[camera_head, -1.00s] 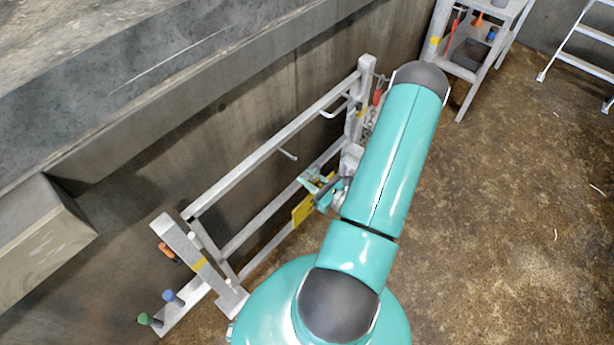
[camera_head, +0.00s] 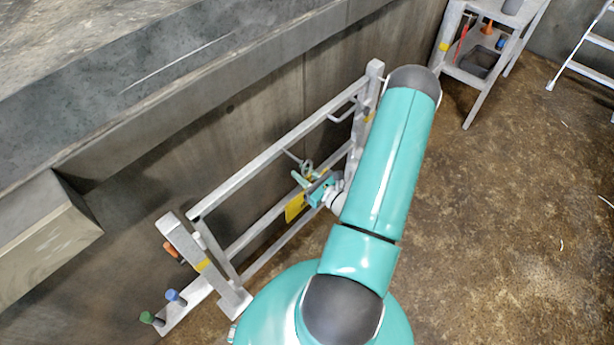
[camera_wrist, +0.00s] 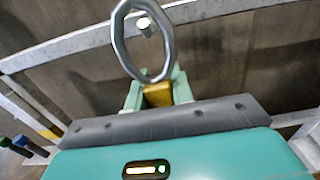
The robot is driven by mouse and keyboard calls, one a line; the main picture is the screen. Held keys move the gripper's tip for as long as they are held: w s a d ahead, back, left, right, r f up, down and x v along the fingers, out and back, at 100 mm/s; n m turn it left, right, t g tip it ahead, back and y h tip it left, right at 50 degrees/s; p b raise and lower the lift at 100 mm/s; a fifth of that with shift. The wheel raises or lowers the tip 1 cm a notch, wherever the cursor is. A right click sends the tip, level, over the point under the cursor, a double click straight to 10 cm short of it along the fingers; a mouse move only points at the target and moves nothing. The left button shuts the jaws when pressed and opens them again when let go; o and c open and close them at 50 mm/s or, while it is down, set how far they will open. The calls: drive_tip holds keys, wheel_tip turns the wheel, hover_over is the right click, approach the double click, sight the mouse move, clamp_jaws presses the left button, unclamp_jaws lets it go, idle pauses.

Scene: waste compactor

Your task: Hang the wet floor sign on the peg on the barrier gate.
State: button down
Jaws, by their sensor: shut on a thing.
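The yellow wet floor sign (camera_head: 295,207) hangs from my gripper (camera_head: 308,183) in front of the barrier gate (camera_head: 262,150). My gripper, also in the wrist view (camera_wrist: 158,90), is shut on the sign's yellow top (camera_wrist: 158,97). A metal ring (camera_wrist: 169,45) rises from the sign above the fingers. The peg (camera_head: 291,156) sticks out from the gate's top rail, just above and left of the ring. In the wrist view the peg's pale end (camera_wrist: 144,26) shows inside the ring's outline; whether the ring is around it I cannot tell. Most of the sign is hidden in the wrist view.
A bent hook (camera_head: 341,115) is on the gate's right part. Blue (camera_head: 175,296) and green (camera_head: 150,318) handles stand at the gate's left foot. A concrete wall (camera_head: 150,190) lies close behind the gate. A grey stand (camera_head: 480,75) is at upper right; floor on the right is mostly clear.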

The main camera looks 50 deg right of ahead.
drive_tip(key=shift+w+f, duration=0.25)
drive_tip(key=shift+w, duration=0.6)
drive_tip(key=shift+w+f, duration=0.2)
drive_tip(key=shift+w, duration=0.6)
drive_tip(key=shift+w+f, duration=0.25)
drive_tip(key=shift+w, duration=0.6)
drive_tip(key=c, duration=1.1)
unclamp_jaws()
drive_tip(key=shift+s, duration=0.15)
drive_tip(key=s, duration=1.3)
drive_tip(key=shift+s+d, duration=0.1)
drive_tip(key=shift+s, duration=0.15)
